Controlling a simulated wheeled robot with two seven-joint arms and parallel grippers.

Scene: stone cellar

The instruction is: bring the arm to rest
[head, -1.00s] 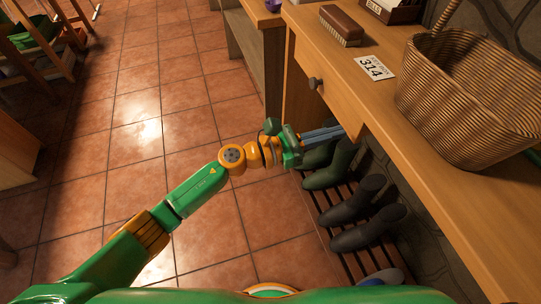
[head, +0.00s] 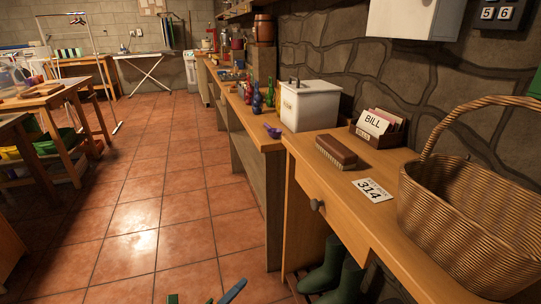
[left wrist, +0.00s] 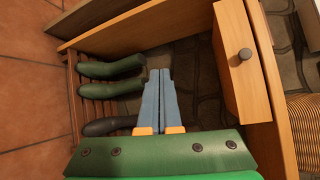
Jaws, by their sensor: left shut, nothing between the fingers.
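My left gripper (left wrist: 160,72) is shut and empty in the left wrist view, its two blue-grey fingers side by side. Beyond it are dark and green boots (left wrist: 112,68) on a slatted rack under the counter. In the head view only a small part of the left gripper (head: 240,284) shows at the bottom edge, over the tiled floor and left of the wooden counter (head: 345,205). Most of the left arm is out of the head view. My right gripper is in neither view.
A drawer with a round knob (head: 317,205) faces the aisle. The counter holds a wicker basket (head: 465,225), a brush (head: 336,152), a 314 card (head: 373,190) and a white box (head: 310,106). Wooden tables (head: 62,100) stand at left. The tiled floor (head: 150,215) between is clear.

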